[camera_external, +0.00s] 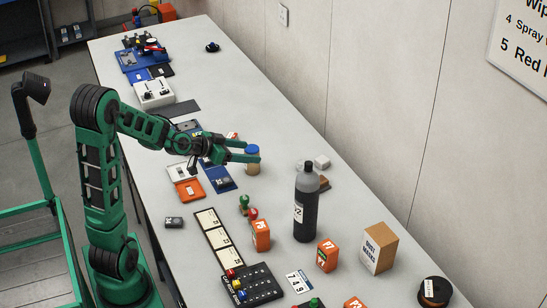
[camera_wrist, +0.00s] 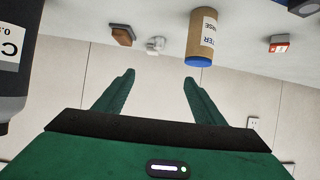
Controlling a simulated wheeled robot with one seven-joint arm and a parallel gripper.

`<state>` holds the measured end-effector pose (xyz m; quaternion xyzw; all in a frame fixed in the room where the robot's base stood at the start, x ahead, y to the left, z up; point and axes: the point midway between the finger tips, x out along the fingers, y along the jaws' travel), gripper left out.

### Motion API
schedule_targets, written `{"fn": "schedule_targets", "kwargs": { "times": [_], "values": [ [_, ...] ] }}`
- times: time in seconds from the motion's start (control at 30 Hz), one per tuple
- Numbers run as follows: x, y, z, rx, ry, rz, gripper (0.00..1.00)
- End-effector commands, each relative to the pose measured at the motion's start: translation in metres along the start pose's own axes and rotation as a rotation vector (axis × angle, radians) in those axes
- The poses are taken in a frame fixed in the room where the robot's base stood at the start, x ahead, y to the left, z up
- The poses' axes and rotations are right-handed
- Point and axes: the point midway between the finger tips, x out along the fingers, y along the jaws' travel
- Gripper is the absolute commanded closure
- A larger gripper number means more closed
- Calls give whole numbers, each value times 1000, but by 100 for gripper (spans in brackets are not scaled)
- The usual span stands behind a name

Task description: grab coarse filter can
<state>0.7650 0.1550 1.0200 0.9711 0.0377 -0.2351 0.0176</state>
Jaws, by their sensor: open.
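The coarse filter can is a tan cylinder with a blue lid (camera_external: 252,167), standing upright on the long grey bench. In the wrist view the can (camera_wrist: 201,35) appears upside down, with part of a white label reading "TER" and "RSE". My gripper (camera_external: 253,151) is open, with its green fingers at the can in the external view, overlapping its upper part. In the wrist view my gripper (camera_wrist: 160,76) has nothing between its fingers. The can lies beyond the fingertips, nearer the right finger. Whether a finger touches it cannot be told.
A tall dark bottle (camera_external: 305,215) stands nearby and shows at the wrist view's left edge (camera_wrist: 14,70). A brown-based brush or block (camera_wrist: 122,35) and a small white object (camera_wrist: 156,44) are near the can. Orange boxes (camera_external: 261,236) stand closer. The wall borders the bench.

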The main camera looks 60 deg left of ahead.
Motion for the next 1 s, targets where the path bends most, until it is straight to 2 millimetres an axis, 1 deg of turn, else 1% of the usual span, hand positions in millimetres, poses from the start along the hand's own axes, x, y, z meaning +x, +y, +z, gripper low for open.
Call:
{"fn": "schedule_targets", "kwargs": {
  "times": [0.03,0.13,0.2,0.3,0.5,0.67,0.9,1.0],
  "values": [
    [-1,-24,1,-17,27,-41,37],
    [-5,-68,-1,-39,88,-123,37],
    [6,-60,16,-38,80,-106,37],
    [16,-60,36,-37,80,-106,37],
    [30,-59,62,-34,81,-104,37],
    [38,-60,68,-31,83,-104,37],
    [72,-63,65,-29,82,-102,37],
    [83,-64,64,-30,83,-103,37]
  ]
}}
